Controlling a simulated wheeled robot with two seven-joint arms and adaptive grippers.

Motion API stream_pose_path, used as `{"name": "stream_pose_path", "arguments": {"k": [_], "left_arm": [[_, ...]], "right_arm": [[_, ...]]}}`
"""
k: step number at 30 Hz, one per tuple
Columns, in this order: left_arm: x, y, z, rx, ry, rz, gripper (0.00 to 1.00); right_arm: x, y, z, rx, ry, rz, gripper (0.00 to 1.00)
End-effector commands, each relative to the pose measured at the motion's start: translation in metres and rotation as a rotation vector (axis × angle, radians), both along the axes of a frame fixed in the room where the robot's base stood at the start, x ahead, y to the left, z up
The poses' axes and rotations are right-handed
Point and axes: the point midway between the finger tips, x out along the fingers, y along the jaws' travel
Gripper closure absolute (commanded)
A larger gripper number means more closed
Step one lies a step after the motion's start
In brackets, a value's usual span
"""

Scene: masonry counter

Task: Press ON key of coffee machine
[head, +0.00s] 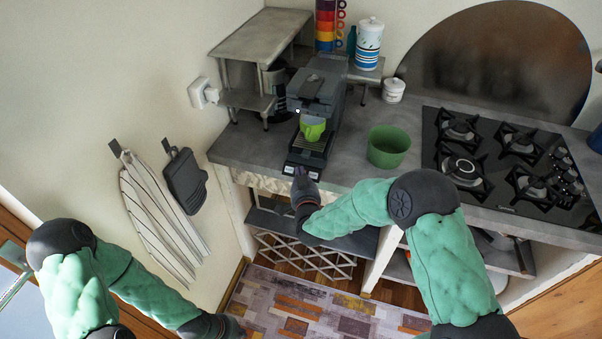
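The dark coffee machine (326,82) stands on the grey counter near its left end. A green cup (312,128) sits under its spout, on the drip tray. At the front of the machine's base is a low panel with small pale-marked keys (289,170); their labels are too small to read. My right gripper (299,174) is at this front panel, its fingers together in a narrow tip between the pale marks. I cannot tell whether the tip touches a key. My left gripper (238,328) hangs low at the bottom edge, far from the machine; its fingers are unclear.
A green bowl (388,147) stands right of the machine, with a gas hob (500,160) beyond it. A grey shelf (262,36) stands left of the machine. Stacked coloured cups (326,25) and a striped canister (369,45) are behind. A towel (160,220) hangs on the left wall.

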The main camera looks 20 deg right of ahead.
Motion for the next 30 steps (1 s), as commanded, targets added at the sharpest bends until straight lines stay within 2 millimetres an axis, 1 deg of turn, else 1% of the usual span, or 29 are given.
{"name": "stream_pose_path", "arguments": {"k": [1,6,30], "left_arm": [[0.0,0.0,-0.0038,0.0,0.0,0.0,1.0],[-0.0001,0.0,-0.0083,0.0,0.0,0.0,1.0],[0.0,0.0,-0.009,0.0,0.0,0.0,1.0]], "right_arm": [[0.0009,-0.0009,-0.0029,0.0,-0.001,0.0,1.0],[0.003,-0.0022,-0.0058,0.0,0.0,0.0,1.0],[0.0038,-0.0027,-0.0053,0.0,0.0,0.0,1.0]]}}
